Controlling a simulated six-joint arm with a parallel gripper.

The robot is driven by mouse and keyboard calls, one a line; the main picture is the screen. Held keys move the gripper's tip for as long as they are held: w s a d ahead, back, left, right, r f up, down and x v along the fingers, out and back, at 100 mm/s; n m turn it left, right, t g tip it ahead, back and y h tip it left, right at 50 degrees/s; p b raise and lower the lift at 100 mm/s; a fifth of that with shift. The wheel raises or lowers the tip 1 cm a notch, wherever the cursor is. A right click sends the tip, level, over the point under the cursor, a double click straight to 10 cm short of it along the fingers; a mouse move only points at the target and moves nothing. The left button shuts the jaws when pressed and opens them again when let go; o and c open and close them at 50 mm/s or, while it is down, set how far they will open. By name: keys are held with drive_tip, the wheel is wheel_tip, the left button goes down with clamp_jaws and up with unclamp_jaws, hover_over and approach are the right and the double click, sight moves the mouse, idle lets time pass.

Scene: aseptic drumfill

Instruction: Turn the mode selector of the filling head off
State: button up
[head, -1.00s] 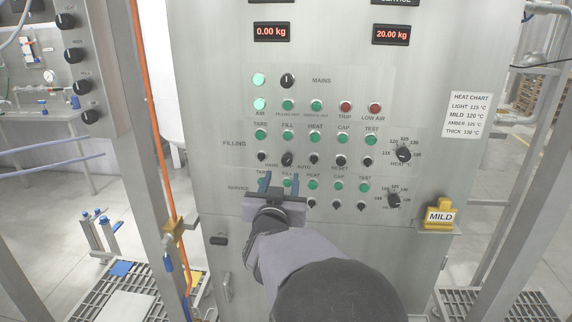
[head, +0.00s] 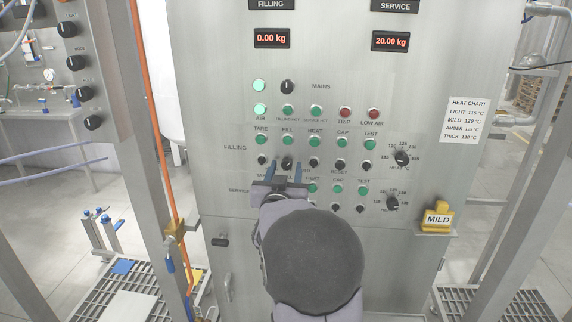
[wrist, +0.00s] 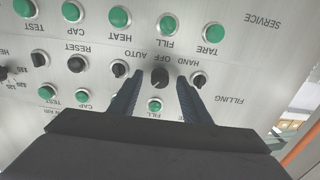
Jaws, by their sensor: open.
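The mode selector (head: 287,163) is a dark knob in the FILLING row of the steel panel, under the green FILL lamp. In the wrist view the selector (wrist: 160,77) appears upside down, by the labels HAND, OFF and AUTO; I cannot tell clearly which label its pointer faces. My gripper (head: 285,172) is open just below it, its two blue fingers pointing up at the panel. In the wrist view my gripper (wrist: 158,84) has one finger on each side of the knob. I cannot tell whether the fingers touch it. My gripper hides part of the SERVICE row.
Smaller black switches (head: 314,163) stand close beside the selector, with green lamps (head: 315,141) above. Two heat dials (head: 402,158) are at the right. A yellow MILD holder (head: 437,217) hangs at the right edge. An orange pipe (head: 150,110) runs down the left.

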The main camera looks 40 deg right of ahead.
drive_tip(key=shift+w+d, duration=0.35)
drive_tip(key=c, duration=1)
drive_tip(key=shift+c, duration=0.2)
drive_tip(key=shift+n, duration=0.3)
drive_tip(key=n, duration=0.9)
